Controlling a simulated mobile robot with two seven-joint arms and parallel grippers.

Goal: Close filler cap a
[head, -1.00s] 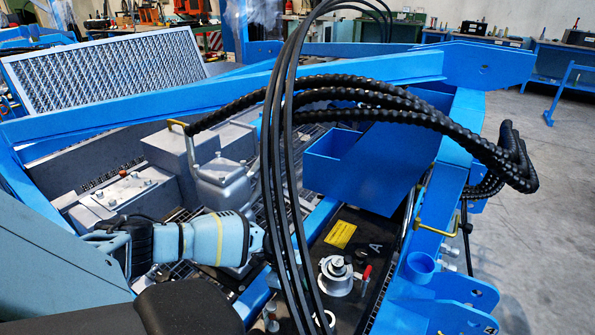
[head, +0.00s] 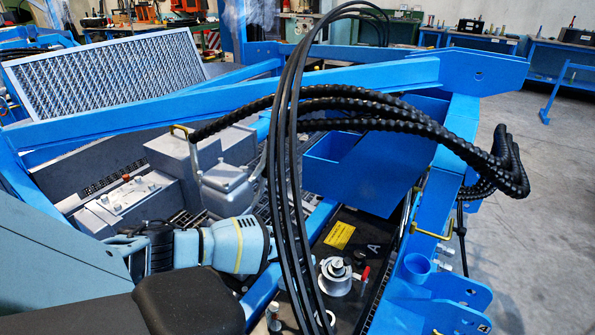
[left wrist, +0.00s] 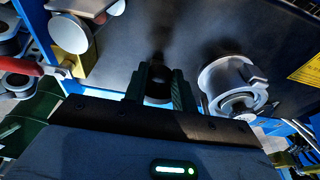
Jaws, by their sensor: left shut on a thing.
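A silver filler fitting (head: 336,279) with a knob-like top stands on the black tank top (head: 352,228) near the letter A in the head view. In the left wrist view a silver fitting with a ring-like top (left wrist: 232,86) stands just right of my fingers. It looks like the same one, but I cannot be sure. My left gripper (left wrist: 159,88) is shut on a small dark round piece (left wrist: 158,92), too dark to identify. In the head view my left arm reaches in from the left and its gripper is hidden. My right gripper is not in view.
Black hoses (head: 290,170) hang in front of my left arm. A red handle (head: 362,273) is close to the fitting. A yellow label (head: 340,235) lies on the tank top. Blue frame beams (head: 230,95) and a blue box (head: 375,165) bound the space.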

